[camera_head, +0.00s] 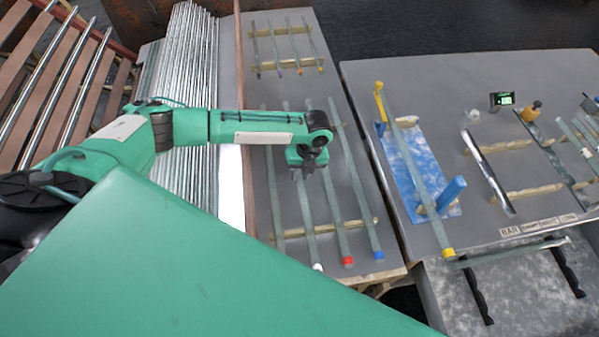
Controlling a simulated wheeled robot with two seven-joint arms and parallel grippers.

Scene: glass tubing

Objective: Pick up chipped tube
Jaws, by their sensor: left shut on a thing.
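Several long greenish glass tubes lie side by side on wooden notched rests on the narrow grey table. One has a white end (317,266), one a red end (348,260), one a blue end (378,254); the leftmost (280,245) shows no clear colour. Which tube is chipped cannot be told at this size. My left gripper (303,174) points down and appears shut on the white-ended tube (307,215), around its middle. The gripper hides the contact, and I cannot tell whether the tube is off its rests. My right gripper is not in view.
More short tubes (292,45) lie on a rest at the back. A stack of rods (182,70) stands left. On the right table, a yellow-ended tube (420,185) slants over a blue-and-white sheet (398,160) between stands. A lower grey surface (530,305) holds another tube.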

